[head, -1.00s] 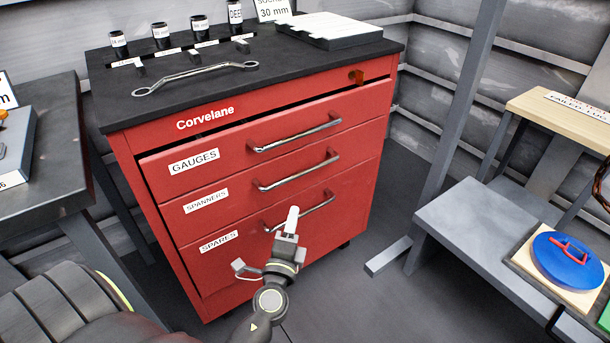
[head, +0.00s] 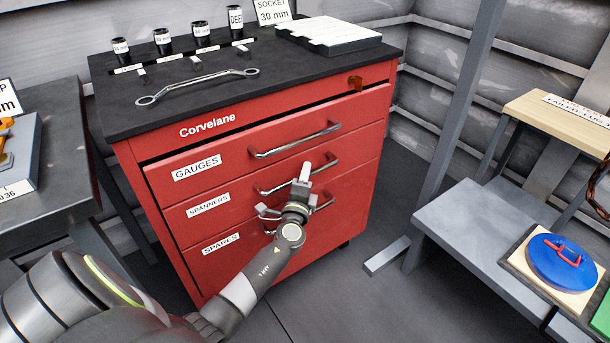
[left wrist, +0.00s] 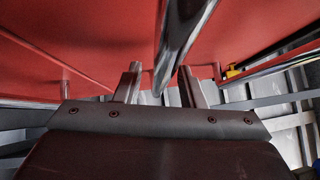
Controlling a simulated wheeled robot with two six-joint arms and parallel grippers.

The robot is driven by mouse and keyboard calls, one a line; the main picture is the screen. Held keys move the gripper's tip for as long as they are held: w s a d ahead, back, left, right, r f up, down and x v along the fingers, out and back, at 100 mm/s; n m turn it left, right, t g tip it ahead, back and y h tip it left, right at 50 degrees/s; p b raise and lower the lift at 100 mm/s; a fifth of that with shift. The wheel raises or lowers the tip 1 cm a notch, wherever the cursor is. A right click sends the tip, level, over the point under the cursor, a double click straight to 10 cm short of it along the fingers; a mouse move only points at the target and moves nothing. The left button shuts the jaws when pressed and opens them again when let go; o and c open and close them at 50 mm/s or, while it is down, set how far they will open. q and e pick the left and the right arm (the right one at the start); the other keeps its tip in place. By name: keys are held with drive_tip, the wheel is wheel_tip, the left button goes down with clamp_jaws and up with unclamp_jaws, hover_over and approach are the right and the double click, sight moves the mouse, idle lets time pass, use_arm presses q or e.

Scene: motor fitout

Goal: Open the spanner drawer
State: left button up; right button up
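The red cabinet (head: 160,150) has three labelled drawers. The spanners drawer (head: 230,202) is the middle one and looks shut, its front level with the others. Its bar handle (head: 327,163) is partly hidden behind my left gripper. My left gripper (head: 284,190) is open in front of this handle. In the left wrist view the open fingers (left wrist: 160,84) stand either side of a metal bar handle (left wrist: 176,45), which runs between them; contact cannot be told. My right gripper is not in view.
The gauges drawer handle (head: 295,140) is just above, and the spares drawer (head: 218,243) just below. A spanner (head: 200,85) and several sockets lie on the black top. A grey bench (head: 470,225) stands at right; the floor between is clear.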

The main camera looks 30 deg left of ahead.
use_arm(q)
drive_tip(key=shift+w+a, duration=0.1)
drive_tip(key=shift+w, duration=0.15)
clamp_jaws()
drive_tip(key=shift+s, duration=0.1)
